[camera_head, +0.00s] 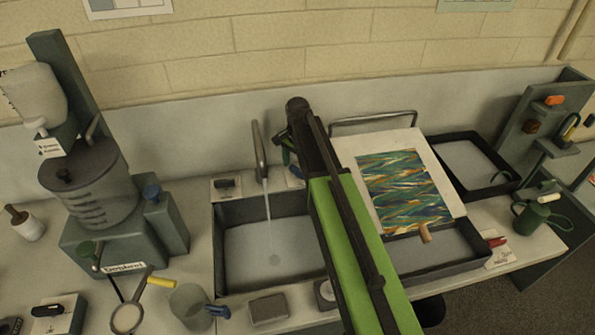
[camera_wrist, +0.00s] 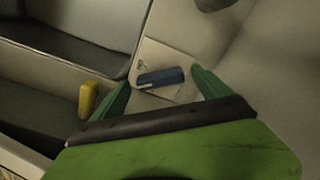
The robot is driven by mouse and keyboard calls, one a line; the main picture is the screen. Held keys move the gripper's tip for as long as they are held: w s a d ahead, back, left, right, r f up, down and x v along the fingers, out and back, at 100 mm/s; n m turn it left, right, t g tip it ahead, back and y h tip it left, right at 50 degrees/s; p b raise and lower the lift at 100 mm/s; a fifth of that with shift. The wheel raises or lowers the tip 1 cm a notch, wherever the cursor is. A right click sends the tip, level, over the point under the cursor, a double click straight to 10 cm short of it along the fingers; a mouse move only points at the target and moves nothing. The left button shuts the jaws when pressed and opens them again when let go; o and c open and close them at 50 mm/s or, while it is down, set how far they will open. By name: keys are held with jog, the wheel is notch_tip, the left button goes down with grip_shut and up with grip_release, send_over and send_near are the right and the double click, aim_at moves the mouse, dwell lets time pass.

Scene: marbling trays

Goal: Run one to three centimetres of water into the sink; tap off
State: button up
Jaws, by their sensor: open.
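The tap spout (camera_head: 260,150) stands behind the sink (camera_head: 228,213). A thin stream of water (camera_head: 268,212) falls from it, and ripples show where it lands. The water depth is hard to judge. My gripper (camera_head: 288,155) is behind the sink's right end, just right of the spout, partly hidden by my arm. In the wrist view, my gripper (camera_wrist: 161,78) is open, its green fingers on either side of a blue lever (camera_wrist: 168,77) on a pale plate (camera_wrist: 150,58). I cannot tell whether they touch it. A dark lever (camera_head: 225,184) is on a plate left of the spout.
My arm crosses above the sink's right side. A marbled sheet on a white board (camera_head: 350,155) leans over a tray (camera_head: 455,268) at right. Another dark tray (camera_head: 509,180) is behind. A grey machine (camera_head: 130,230) stands left; a beaker (camera_head: 188,308) and grey block (camera_head: 269,309) are in front.

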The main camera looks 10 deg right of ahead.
jog(key=shift+c, duration=0.2)
jog(key=c, duration=1.3)
jog(key=shift+n, duration=0.4)
jog(key=n, duration=0.4)
jog(key=shift+n, duration=3)
